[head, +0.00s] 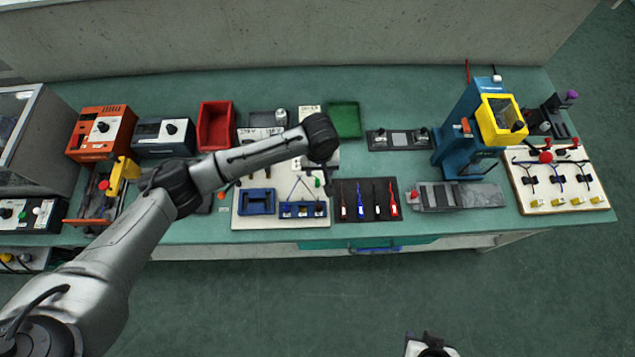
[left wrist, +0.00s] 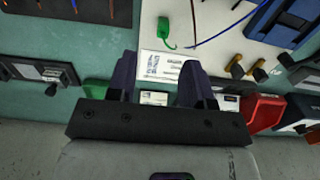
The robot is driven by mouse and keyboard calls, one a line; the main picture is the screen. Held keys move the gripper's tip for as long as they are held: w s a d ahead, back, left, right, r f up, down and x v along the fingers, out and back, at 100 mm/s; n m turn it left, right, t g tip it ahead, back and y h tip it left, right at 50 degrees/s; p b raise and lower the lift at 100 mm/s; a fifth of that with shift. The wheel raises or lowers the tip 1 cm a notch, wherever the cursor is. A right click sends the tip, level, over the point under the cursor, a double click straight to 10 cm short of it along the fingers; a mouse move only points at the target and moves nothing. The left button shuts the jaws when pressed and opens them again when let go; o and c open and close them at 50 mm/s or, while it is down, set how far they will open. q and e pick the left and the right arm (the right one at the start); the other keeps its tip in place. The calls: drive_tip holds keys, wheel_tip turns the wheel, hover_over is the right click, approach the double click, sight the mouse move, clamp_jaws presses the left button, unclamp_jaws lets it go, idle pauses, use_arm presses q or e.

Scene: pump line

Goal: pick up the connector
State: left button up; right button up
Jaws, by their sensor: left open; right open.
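A small green piece (left wrist: 165,38) lies on the pale board near a thin wire, just beyond my fingertips in the left wrist view. It may be the connector, but I cannot tell for sure. My left gripper (head: 318,187) hangs over the pale board (head: 240,220) at the middle of the bench. In the left wrist view the left gripper (left wrist: 158,70) has its fingers spread with nothing held between them. A printed white card (left wrist: 161,67) shows in the gap below. My right gripper (head: 428,346) shows only partly at the bottom edge of the head view, away from the bench.
A blue tray (head: 257,201) and a blue rack (head: 303,210) sit on the board. A dark mat with red and blue tools (head: 364,201) lies to the right. Red (head: 216,126) and green bins (head: 344,120) stand behind. A blue-yellow press (head: 478,125) stands farther right.

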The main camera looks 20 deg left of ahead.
sight(317, 181)
use_arm(q)
wheel_tip(317, 181, down, 4)
drive_tip(key=shift+r, duration=0.25)
drive_tip(key=shift+a+f+b, duration=0.15)
drive_tip(key=shift+f+b, duration=0.25)
drive_tip(key=shift+f, duration=0.95)
drive_tip(key=shift+a+f+b, duration=0.15)
drive_tip(key=shift+f+b, duration=0.2)
drive_tip(key=shift+f, duration=1)
clamp_jaws()
